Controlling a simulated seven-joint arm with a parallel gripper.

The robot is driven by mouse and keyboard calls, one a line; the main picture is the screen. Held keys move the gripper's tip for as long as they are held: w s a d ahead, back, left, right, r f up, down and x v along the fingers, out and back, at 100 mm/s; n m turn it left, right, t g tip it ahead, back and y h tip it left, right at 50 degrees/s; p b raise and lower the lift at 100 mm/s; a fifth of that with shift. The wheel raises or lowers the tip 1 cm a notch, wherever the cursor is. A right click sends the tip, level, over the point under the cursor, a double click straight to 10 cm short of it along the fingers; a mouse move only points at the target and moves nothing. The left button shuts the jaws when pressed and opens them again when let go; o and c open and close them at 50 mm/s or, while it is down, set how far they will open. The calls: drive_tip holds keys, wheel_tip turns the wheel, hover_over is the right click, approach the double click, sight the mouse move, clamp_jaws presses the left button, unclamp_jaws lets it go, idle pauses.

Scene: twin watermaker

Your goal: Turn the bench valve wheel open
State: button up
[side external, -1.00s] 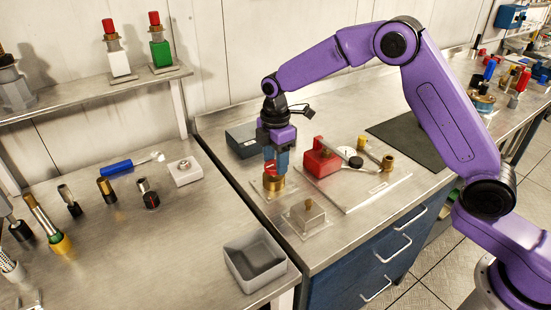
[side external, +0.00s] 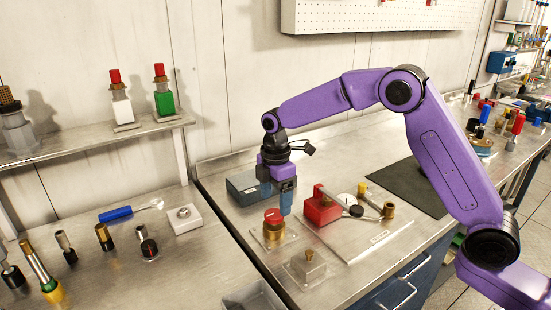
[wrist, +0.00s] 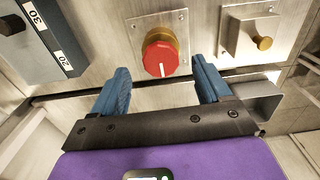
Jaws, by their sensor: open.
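The valve is a red round wheel (side external: 273,215) on a brass body, standing on a small plate on the bench. It also shows in the wrist view as a red wheel (wrist: 161,60) with a white mark at its lower edge. My gripper (side external: 286,210) is upright just right of the wheel in the side view, its blue fingers apart from it. In the wrist view my gripper (wrist: 162,76) is open, with the wheel showing between and beyond the fingertips and nothing held.
A clear-looking block with a brass knob (side external: 309,256) stands in front of the valve. A red block fixture (side external: 322,207) is to the right. A dark blue box (side external: 246,189) is behind. A grey bin (side external: 254,299) sits at the lower edge.

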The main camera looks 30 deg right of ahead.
sight(276, 213)
wheel_tip(276, 213, up, 14)
idle(0.4)
idle(0.3)
drive_tip(key=s+d+f+m, duration=0.1)
drive_tip(key=s+f+m, duration=0.2)
drive_tip(key=s, duration=1.7)
drive_tip(key=s+d+f+m, duration=0.1)
drive_tip(key=s+d+f, duration=0.2)
drive_tip(key=s, duration=0.6)
drive_tip(key=s+d+f+m, duration=0.1)
drive_tip(key=s+d+f, duration=0.2)
drive_tip(key=s+d, duration=0.4)
drive_tip(key=shift+s+d+f+m, duration=0.25)
drive_tip(key=shift+s+d+m, duration=0.1)
drive_tip(key=shift+s, duration=0.75)
